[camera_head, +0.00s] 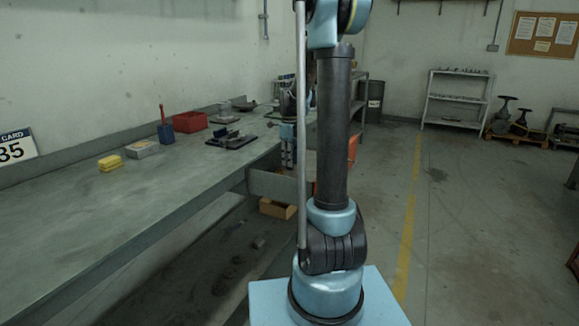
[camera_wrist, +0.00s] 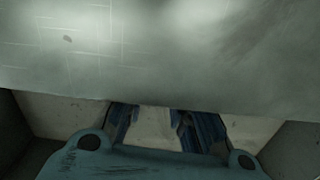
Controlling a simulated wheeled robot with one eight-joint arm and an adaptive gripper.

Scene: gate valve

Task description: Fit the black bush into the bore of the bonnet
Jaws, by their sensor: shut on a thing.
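In the wrist view my gripper (camera_wrist: 160,116) has its two blue-padded fingers a short gap apart. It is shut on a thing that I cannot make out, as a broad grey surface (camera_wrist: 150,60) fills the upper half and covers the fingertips. I cannot tell what that surface belongs to. The black bush cannot be picked out in either view. In the head view a dark plate (camera_head: 241,144) with small dark parts on it lies on the bench (camera_head: 100,215). I cannot tell the bonnet for sure. My own arm hides part of the far bench.
On the bench stand a red bin (camera_head: 189,122), a blue holder (camera_head: 166,134) with a red-handled tool, a grey box (camera_head: 142,149) and a yellow sponge (camera_head: 110,163). The bench's near left is clear. A wooden box (camera_head: 277,208) lies below. The floor at right is open.

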